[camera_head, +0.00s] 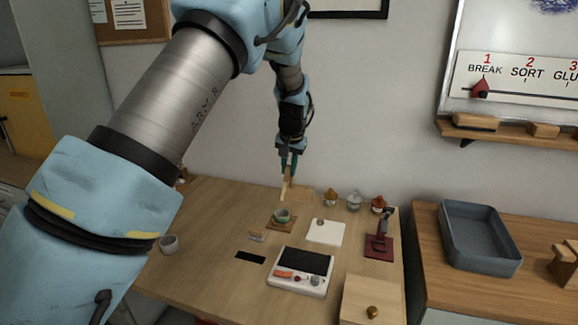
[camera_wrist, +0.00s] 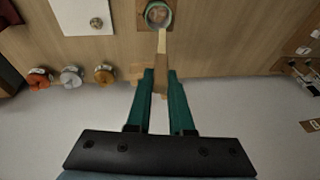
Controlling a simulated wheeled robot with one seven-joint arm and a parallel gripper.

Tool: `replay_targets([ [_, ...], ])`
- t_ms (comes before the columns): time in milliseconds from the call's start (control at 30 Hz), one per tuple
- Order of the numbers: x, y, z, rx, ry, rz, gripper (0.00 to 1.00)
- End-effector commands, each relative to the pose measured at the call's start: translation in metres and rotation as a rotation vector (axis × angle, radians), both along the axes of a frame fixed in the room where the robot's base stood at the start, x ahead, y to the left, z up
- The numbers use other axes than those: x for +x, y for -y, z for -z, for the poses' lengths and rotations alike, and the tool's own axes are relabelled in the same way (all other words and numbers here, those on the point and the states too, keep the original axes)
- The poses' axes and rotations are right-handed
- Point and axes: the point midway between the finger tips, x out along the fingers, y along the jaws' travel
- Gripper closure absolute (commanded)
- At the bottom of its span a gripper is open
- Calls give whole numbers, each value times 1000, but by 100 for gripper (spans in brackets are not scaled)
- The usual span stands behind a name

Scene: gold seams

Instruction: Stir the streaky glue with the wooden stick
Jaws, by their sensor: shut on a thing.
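My gripper (camera_head: 288,164) has teal fingers, also seen in the wrist view (camera_wrist: 160,76). It is shut on the wooden stick (camera_head: 284,189), which points down from the fingers. The stick (camera_wrist: 162,47) reaches toward the near rim of a small green cup (camera_wrist: 149,22) in the wrist view. The cup (camera_head: 282,216) stands on a brown square mat (camera_head: 273,226) on the table. In the head view the stick's lower end shows above and apart from the cup. The cup holds something brownish; streaks in it are too small to make out.
A wooden block (camera_head: 304,195) sits behind the stick. Three small lidded jars (camera_head: 353,202) stand along the back. A white square pad (camera_head: 325,232), a white device with a dark panel (camera_head: 303,262), a dark red stand (camera_head: 379,246) and a whitish cup (camera_head: 169,244) are around.

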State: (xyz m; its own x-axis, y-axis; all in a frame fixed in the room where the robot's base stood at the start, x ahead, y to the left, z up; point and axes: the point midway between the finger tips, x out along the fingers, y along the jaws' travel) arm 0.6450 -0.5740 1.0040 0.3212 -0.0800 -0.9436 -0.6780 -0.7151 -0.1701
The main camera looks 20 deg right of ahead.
Motion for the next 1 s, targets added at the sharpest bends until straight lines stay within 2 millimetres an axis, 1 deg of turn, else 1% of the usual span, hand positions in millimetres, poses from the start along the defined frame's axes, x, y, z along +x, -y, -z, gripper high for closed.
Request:
replay_targets([
  [33,0,1,6,0,0,0,100],
  [500,-1,6,41,0,-1,-1,100],
  [800,0,1,63,0,-1,-1,100],
  [1000,1,-1,73,0,0,-1,100],
])
